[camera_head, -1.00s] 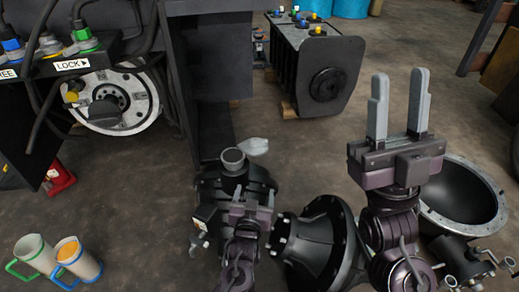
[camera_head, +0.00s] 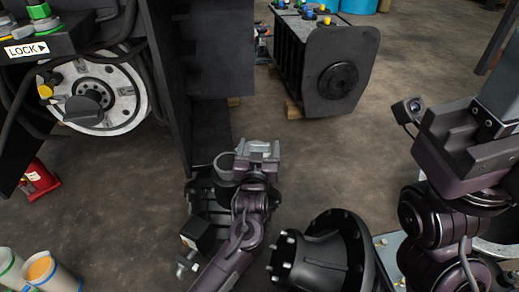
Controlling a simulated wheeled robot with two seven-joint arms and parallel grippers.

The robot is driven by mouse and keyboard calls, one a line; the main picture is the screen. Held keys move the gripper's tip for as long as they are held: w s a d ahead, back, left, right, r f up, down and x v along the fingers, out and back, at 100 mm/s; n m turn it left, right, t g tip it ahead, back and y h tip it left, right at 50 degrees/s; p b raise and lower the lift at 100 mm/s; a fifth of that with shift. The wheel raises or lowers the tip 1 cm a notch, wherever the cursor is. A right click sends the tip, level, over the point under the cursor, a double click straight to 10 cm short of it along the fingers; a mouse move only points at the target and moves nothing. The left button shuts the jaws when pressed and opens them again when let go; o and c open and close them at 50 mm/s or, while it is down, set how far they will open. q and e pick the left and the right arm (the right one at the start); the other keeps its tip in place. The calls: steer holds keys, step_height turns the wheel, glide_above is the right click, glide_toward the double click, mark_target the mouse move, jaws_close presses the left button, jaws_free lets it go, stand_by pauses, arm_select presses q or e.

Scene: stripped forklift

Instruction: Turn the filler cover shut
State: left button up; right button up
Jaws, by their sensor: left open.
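The grey round filler neck (camera_head: 225,166) stands on a dark housing low in the middle of the view. My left gripper (camera_head: 258,147) is open just right of the neck, over the place where the pale filler cover showed before. The cover is mostly hidden by the gripper, and I cannot tell whether the fingers touch it. My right gripper (camera_head: 468,142) is at the right edge, away from the filler.
A black flanged hub (camera_head: 322,252) stands right of my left arm. A dark upright panel (camera_head: 163,85) rises behind and left of the filler. A black battery-like box (camera_head: 325,65) is at the back. Cups (camera_head: 42,270) are at lower left. Floor between is clear.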

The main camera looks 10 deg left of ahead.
arm_select(q)
steer(key=shift+w, duration=0.55)
steer(key=shift+c, duration=0.3)
